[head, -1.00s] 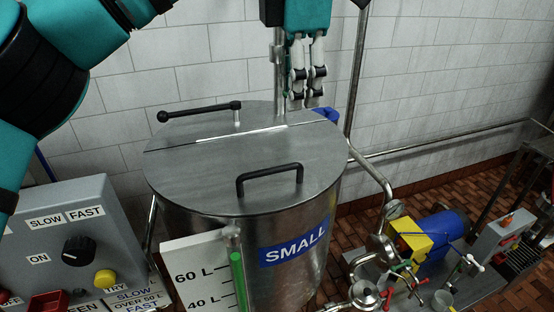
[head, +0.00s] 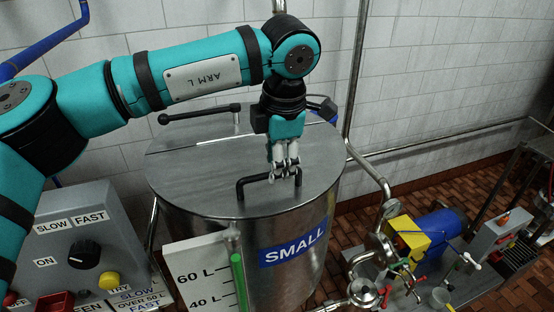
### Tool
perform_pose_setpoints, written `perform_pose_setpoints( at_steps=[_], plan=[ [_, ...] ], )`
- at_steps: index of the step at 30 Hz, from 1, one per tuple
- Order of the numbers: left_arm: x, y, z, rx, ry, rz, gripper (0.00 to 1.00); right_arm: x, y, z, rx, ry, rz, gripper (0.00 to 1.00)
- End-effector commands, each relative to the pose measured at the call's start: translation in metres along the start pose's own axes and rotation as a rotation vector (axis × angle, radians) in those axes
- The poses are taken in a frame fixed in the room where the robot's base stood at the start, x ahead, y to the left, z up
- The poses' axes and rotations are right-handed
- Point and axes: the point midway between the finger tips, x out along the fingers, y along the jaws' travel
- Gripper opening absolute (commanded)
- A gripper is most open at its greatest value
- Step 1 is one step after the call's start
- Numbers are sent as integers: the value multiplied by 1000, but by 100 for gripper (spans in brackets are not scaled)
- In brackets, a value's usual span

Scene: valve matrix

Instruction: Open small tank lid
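The small tank (head: 303,273) is a steel cylinder with a blue SMALL label (head: 294,243). Its flat grey lid (head: 200,178) lies closed on top, with a seam across towards the back. A black bar handle (head: 254,180) stands on the front part of the lid. My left gripper (head: 284,177) points down over the right part of this handle and hides some of it. Its fingers look close together; whether they grip or touch the bar cannot be told. My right gripper is not in view.
A black lever (head: 200,113) sits at the lid's back left. A grey control box (head: 80,245) with a knob and buttons stands at left. A level gauge (head: 238,280) is in front of the tank. Pipes and a yellow-and-blue pump (head: 440,232) are at right. A tiled wall is behind.

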Motion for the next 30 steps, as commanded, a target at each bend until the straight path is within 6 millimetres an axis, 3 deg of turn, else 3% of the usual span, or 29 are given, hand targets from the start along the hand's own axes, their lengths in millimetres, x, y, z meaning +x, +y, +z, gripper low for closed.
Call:
perform_pose_setpoints(
  at_steps=[6,13,22,30],
  plan=[
    [13,0,0,2,-1,0,36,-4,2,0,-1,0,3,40],
    [13,0,0,1,-1,0,36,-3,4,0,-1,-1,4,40],
    [13,0,0,1,-1,0,0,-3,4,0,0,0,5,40],
    [13,0,0,2,-1,1,0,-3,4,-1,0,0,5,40]
  ],
)
